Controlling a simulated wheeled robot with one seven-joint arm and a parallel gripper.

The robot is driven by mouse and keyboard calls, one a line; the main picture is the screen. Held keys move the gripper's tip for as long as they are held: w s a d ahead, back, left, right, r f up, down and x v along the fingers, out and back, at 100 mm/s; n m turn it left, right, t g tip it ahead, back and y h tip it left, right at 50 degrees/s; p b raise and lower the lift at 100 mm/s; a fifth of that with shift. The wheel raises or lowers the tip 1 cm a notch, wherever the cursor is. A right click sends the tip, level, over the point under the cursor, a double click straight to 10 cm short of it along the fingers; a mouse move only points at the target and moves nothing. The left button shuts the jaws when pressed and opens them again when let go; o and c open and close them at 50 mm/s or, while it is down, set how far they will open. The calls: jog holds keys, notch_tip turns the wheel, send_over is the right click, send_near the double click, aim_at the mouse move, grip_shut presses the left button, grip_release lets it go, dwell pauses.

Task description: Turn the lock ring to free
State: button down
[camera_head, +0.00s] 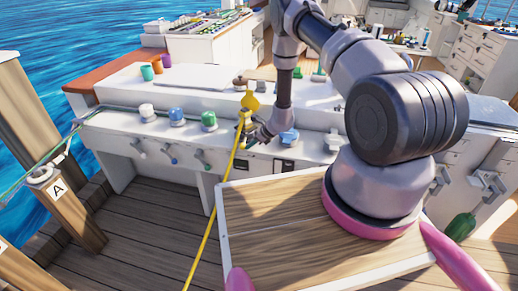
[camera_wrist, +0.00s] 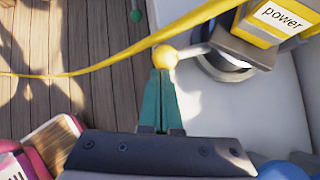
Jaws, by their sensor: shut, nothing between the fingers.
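A yellow plug marked "power" (camera_wrist: 278,20) sits on a dark and silver ring (camera_wrist: 225,66) on the pale console in the wrist view. A short light arm sticks out from the ring and ends in a yellow ball (camera_wrist: 165,57). I take this for the lock ring. My gripper (camera_wrist: 163,72) is shut and empty, its teal fingertips right at the ball. I cannot tell whether they touch it. In the head view my gripper (camera_head: 250,137) is at the console's front edge, beside the yellow plug (camera_head: 246,112). The ring is hard to make out there.
A yellow cable (camera_head: 213,213) runs from the plug down towards the deck and crosses the wrist view above the ball (camera_wrist: 105,66). White (camera_head: 146,112), blue (camera_head: 176,116) and green (camera_head: 209,121) caps stand left along the console. A wooden board (camera_head: 265,215) lies in front.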

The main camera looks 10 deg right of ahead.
jog(key=a, duration=0.2)
jog(key=w+a, duration=0.1)
jog(key=a, duration=0.3)
jog(key=shift+w, duration=0.3)
jog(key=shift+d, duration=0.15)
jog(key=shift+w+d, duration=0.3)
jog(key=shift+d, duration=0.3)
